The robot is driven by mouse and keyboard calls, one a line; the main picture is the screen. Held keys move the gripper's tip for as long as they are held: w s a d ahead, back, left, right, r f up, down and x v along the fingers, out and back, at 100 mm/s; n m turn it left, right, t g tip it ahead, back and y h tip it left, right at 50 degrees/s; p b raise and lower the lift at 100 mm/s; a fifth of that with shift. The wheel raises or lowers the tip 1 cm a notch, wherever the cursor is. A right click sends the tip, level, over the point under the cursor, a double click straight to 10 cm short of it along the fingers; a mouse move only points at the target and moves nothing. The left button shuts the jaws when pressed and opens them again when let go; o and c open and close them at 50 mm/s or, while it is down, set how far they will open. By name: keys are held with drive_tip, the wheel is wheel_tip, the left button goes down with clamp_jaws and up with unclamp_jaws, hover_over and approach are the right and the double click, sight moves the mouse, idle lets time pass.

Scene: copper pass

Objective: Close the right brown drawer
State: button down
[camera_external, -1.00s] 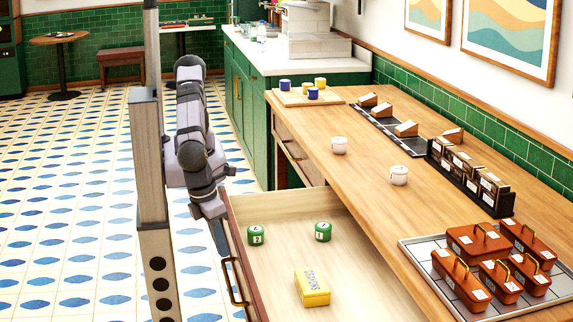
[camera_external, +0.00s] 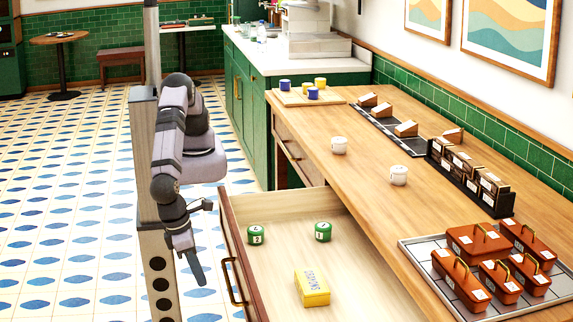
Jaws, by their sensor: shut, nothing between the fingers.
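The right brown drawer (camera_external: 272,275) is pulled well out from under the wooden counter. Its front panel (camera_external: 240,262) faces left and carries a brass handle (camera_external: 232,281). Inside lie two green tins, one at the left (camera_external: 255,235) and one further right (camera_external: 323,232), and a yellow box (camera_external: 312,288). My gripper (camera_external: 198,273) is shut and empty. In the picture it is left of the drawer front, outside the drawer, pointing down, and looks apart from the handle.
The counter (camera_external: 365,200) holds two white jars (camera_external: 339,145) and a tray (camera_external: 475,300) of brown lidded boxes. Another brown drawer (camera_external: 284,140) further back looks closed or nearly so. Tiled floor (camera_external: 75,220) lies open to the left.

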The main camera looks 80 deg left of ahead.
drive_tip(key=shift+w+f+p, duration=0.4)
drive_tip(key=shift+w+f, duration=0.15)
drive_tip(key=shift+w, duration=0.3)
drive_tip(key=shift+w+f+p, duration=0.4)
drive_tip(key=shift+w+f, duration=0.1)
drive_tip(key=shift+w, duration=0.3)
drive_tip(key=shift+w+f+p, duration=0.4)
drive_tip(key=shift+w+f, duration=0.15)
drive_tip(key=shift+w, duration=0.3)
drive_tip(key=shift+w, duration=0.15)
drive_tip(key=w+b, duration=0.4)
drive_tip(key=w, duration=3.2)
drive_tip(key=shift+w+f, duration=0.1)
drive_tip(key=shift+w+b, duration=0.4)
drive_tip(key=shift+w, duration=0.1)
drive_tip(key=shift+w+r, duration=0.2)
drive_tip(key=shift+w, duration=0.05)
